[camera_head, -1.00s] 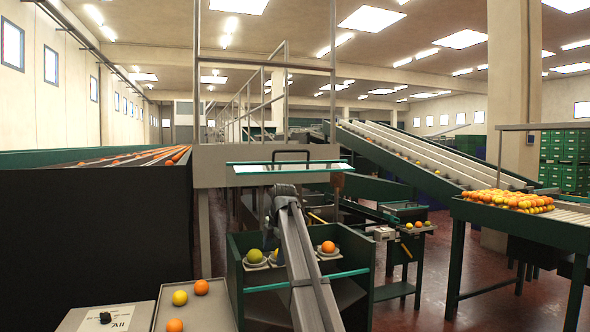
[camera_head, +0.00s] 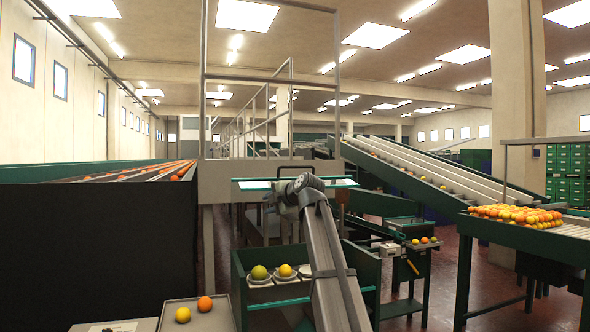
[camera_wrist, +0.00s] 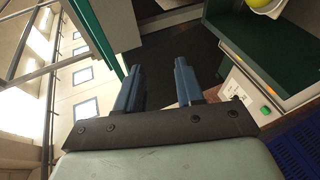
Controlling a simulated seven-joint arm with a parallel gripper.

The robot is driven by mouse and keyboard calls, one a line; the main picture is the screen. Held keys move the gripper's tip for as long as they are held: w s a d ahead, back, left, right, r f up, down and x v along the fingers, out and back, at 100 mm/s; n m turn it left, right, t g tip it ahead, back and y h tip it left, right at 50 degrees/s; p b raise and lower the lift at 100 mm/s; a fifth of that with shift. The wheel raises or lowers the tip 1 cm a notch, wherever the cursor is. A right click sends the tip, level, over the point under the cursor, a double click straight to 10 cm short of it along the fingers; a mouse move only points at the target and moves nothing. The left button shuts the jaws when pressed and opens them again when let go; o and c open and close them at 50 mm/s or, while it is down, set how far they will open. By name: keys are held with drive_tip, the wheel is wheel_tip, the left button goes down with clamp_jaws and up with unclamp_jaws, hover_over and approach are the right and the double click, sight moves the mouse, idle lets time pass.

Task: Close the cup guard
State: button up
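The cup guard (camera_head: 250,184) appears to be the flat pane with green edges above the cups; it looks raised. A dark handle-like loop (camera_head: 296,168) shows just behind it. Below, in a green bin (camera_head: 362,268), cups hold a green-yellow fruit (camera_head: 259,272) and an orange one (camera_head: 285,270). My arm hides the guard's middle and the bin's centre. My gripper (camera_wrist: 158,82) is open and empty in the wrist view, its two dark blue fingers apart. A teal bar (camera_wrist: 95,35) passes left of the fingers; I cannot tell if it is the guard's edge.
A tray (camera_head: 200,320) with two fruits stands at the lower left. A dark-sided conveyor (camera_head: 100,255) fills the left. In the wrist view, a panel with a green button (camera_wrist: 265,110) and a blue crate (camera_wrist: 300,150) lie right of the gripper.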

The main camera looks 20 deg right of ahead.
wheel_tip(320, 180, up, 6)
drive_tip(key=d+m+t, duration=0.1)
drive_tip(key=d+t, duration=0.1)
drive_tip(key=d, duration=0.1)
drive_tip(key=m+t+h, duration=0.3)
drive_tip(key=h, duration=0.2)
approach(297, 167)
drive_tip(key=w, duration=1.2)
drive_tip(key=shift+w+r, duration=0.2)
drive_tip(key=shift+w, duration=0.1)
drive_tip(key=shift+d, duration=0.1)
clamp_jaws()
